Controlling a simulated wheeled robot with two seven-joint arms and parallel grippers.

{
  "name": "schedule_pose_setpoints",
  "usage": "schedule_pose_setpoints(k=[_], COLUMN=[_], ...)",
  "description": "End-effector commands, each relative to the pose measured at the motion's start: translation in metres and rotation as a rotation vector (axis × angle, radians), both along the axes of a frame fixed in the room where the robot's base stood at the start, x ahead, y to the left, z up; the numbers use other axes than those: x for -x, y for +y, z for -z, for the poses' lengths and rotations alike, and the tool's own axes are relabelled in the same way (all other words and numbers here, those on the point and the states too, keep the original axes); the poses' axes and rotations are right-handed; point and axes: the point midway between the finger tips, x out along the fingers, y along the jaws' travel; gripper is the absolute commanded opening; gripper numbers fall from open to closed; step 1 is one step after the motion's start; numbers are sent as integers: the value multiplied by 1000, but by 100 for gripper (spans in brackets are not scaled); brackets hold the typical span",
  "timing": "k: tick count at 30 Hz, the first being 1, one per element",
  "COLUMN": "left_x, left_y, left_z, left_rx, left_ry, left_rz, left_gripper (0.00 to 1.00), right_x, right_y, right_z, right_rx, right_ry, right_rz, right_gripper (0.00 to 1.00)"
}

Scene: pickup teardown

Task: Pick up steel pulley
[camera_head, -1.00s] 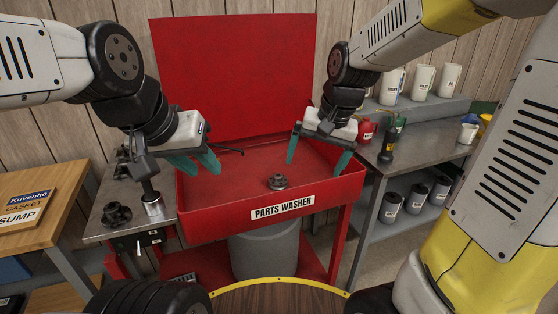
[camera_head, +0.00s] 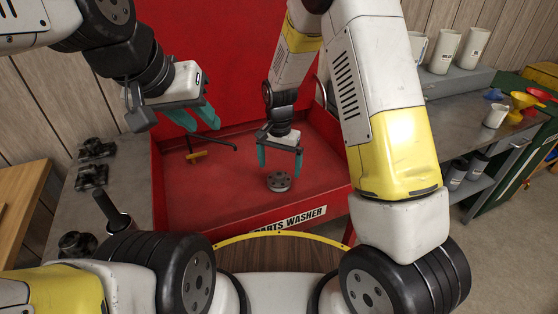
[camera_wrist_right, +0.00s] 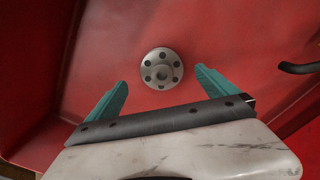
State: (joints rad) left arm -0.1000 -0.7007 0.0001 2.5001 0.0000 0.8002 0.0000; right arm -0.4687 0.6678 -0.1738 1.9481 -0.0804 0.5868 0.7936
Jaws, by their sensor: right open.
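The steel pulley (camera_head: 278,181), a round grey disc with a raised hub and a ring of holes, lies flat on the floor of the red parts washer tub (camera_head: 215,205). In the right wrist view the pulley (camera_wrist_right: 161,69) is beyond the fingertips, roughly midway between them. My right gripper (camera_head: 280,160) is open and empty, with its teal fingers pointing down just above and behind the pulley; its fingers also show in the right wrist view (camera_wrist_right: 155,95). My left gripper (camera_head: 200,120) is over the tub's left part, apart from the pulley; its fingers appear spread and empty.
The red tub walls surround the pulley.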

Motion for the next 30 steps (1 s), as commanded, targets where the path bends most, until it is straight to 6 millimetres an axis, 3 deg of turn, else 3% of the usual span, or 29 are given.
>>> schedule_pose_setpoints(k=[9,19,30], left_x=[0,0,0], left_y=[0,0,0], left_z=[0,0,0], left_rx=[0,0,0], left_ry=[0,0,0], left_rz=[0,0,0], left_gripper=[33,33,33], right_x=[-5,-6,-6], right_y=[1,1,1], right_z=[44,50,50], right_rx=[1,-1,-1], right_ry=[3,0,0], right_rz=[-2,-2,-1], right_gripper=[97,95,23])
